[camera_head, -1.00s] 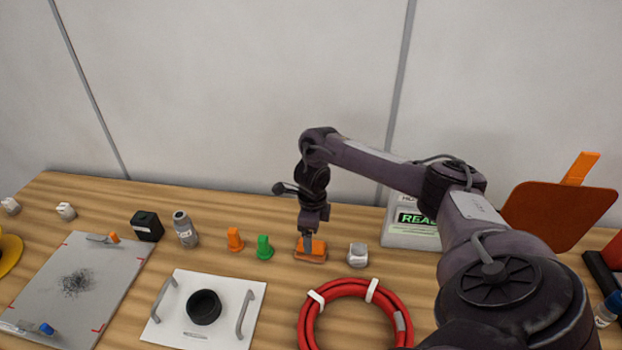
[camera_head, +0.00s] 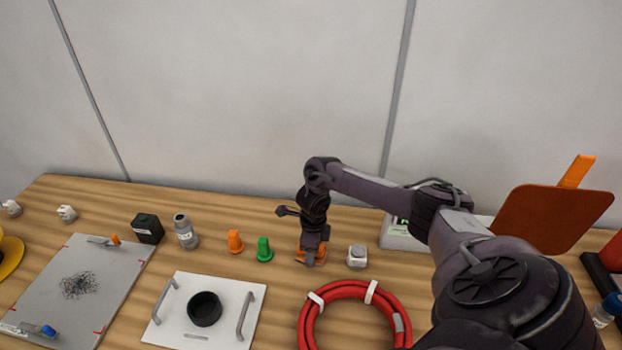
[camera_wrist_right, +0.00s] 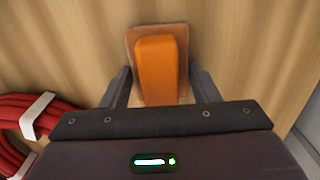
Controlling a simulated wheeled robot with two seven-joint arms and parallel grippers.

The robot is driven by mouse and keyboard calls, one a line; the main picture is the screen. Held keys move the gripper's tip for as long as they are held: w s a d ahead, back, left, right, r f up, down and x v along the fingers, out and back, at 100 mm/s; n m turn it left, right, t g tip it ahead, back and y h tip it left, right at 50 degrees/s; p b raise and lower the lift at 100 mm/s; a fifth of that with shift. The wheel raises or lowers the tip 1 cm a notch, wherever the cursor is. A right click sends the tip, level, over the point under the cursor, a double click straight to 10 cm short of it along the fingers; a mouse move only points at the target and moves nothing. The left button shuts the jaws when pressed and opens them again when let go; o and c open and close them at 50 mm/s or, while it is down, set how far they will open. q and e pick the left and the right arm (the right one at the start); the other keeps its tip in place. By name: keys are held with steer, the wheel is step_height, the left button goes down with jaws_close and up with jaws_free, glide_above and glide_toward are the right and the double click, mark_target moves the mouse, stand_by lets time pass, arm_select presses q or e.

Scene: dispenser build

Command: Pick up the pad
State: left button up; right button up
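The pad (camera_head: 300,253) is a small block with an orange grip on a flat brown base, lying on the wooden table. In the right wrist view its orange grip (camera_wrist_right: 157,68) stands between the two fingers. My right gripper (camera_head: 311,262) is down over the pad and hides part of it in the head view. In the right wrist view the right gripper (camera_wrist_right: 160,90) is open, one finger on each side of the grip, with narrow gaps showing. My left gripper is not in view.
A white-grey knob (camera_head: 357,256) stands close right of the pad, and green (camera_head: 264,250) and orange (camera_head: 235,241) pieces stand left. A red hose coil (camera_head: 322,300) lies in front. A white plate (camera_head: 255,318) with handles lies front left. A grey display box (camera_head: 395,242) is behind right.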

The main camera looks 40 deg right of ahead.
steer(key=c, duration=0.5)
steer(key=shift+w+r, duration=0.1)
steer(key=shift+r, duration=0.35)
step_height(320, 180, up, 5)
steer(key=shift+d+r, duration=0.1)
step_height(320, 180, up, 14)
steer(key=p, duration=0.6)
